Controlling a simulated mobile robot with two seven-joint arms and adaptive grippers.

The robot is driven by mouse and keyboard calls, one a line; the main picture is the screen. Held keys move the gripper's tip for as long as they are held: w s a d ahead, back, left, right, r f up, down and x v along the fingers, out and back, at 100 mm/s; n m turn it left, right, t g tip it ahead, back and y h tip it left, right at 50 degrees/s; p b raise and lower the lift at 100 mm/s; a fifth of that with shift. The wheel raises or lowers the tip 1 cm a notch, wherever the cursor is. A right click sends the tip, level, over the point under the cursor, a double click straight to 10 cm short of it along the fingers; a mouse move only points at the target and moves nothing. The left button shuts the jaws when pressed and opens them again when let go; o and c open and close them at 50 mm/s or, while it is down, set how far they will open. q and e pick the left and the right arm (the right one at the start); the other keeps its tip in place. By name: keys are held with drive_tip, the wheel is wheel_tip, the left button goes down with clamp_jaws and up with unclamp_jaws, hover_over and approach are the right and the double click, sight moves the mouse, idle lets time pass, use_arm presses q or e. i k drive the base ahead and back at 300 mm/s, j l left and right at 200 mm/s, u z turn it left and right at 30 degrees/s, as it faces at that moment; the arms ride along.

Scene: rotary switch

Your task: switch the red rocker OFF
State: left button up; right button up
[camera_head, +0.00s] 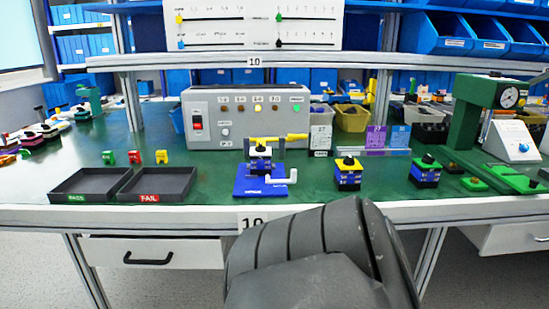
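The red rocker (197,123) is a small red switch in a dark frame on the left of a grey panel box (218,145) at the back of the green bench. It is too small to tell which way it is tipped. Round lamps run along the top of the box, and one near the middle looks lit yellow. A dark grey part of my own arm fills the bottom middle of the view, in front of the bench edge. Neither gripper's fingers show.
A blue fixture (250,187) holding a rotary switch and a yellow-handled tool (283,137) stand before the box. More switches (347,173) are to the right. Black PASS (88,199) and FAIL (150,197) trays lie at the left front. A shelf edge (220,63) runs above.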

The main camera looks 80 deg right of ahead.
sight(197, 122)
drive_tip(key=z, duration=2.4)
